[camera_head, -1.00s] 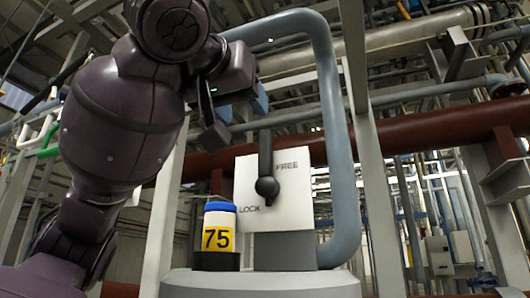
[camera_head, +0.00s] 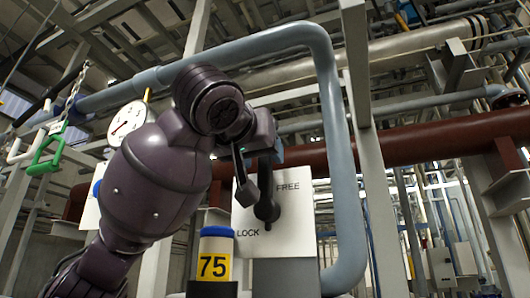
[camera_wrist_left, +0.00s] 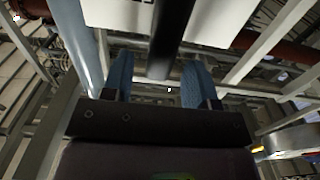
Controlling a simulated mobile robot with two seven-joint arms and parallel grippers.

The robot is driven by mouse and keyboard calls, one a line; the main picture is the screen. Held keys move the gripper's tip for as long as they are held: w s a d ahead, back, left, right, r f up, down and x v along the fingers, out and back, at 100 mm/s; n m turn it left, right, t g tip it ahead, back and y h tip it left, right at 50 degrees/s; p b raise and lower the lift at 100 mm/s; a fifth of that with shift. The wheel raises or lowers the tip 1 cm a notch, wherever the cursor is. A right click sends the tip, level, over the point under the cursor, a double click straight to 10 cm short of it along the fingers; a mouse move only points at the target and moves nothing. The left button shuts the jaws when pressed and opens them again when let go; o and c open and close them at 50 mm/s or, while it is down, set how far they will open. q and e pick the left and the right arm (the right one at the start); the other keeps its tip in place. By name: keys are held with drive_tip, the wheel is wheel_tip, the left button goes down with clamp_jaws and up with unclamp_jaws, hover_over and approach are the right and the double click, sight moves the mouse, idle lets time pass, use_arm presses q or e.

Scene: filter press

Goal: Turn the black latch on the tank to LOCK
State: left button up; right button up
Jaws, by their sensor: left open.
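The black latch (camera_head: 267,209) is a dark lever with a round hub on a white panel (camera_head: 297,213). FREE is printed at the panel's upper right and LOCK at its lower left. The lever stands up from the hub, beside FREE; its upper part is partly hidden by my gripper. My left gripper (camera_head: 261,169) is open at the lever's upper part. In the left wrist view the black lever (camera_wrist_left: 170,38) runs down between the open blue fingers (camera_wrist_left: 160,82), with gaps on both sides; I cannot tell contact. My right gripper is not in view.
A thick blue-grey pipe (camera_head: 340,150) bends down close on the right. A round gauge (camera_head: 127,122) and a green handle (camera_head: 46,156) are at the left.

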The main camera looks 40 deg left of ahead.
use_arm(q)
drive_tip(key=shift+x, duration=1.15)
drive_tip(key=shift+c, duration=0.3)
clamp_jaws()
